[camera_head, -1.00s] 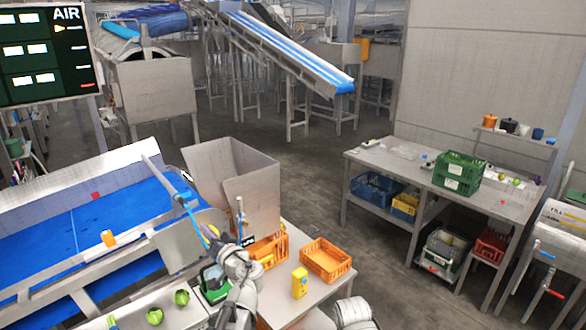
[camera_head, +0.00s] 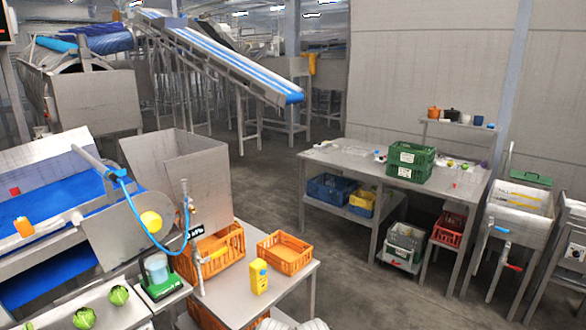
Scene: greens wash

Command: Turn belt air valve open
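A thin upright grey post (camera_head: 187,210) stands at the left corner of the small steel table, with small fittings near its top. A black label with white lettering (camera_head: 196,231) sits beside it, too small to read surely. A blue hose (camera_head: 136,212) loops from a nozzle above the blue belt (camera_head: 60,198) down and up to this post. The valve handle and its position are too small to tell. A round yellow part (camera_head: 151,221) shows on the grey end panel. Neither gripper is in view; only white pieces of my arm show at the bottom edge.
Green heads (camera_head: 84,317) lie on the left tray. A bench with green crates (camera_head: 410,162) stands right. The floor between is open.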

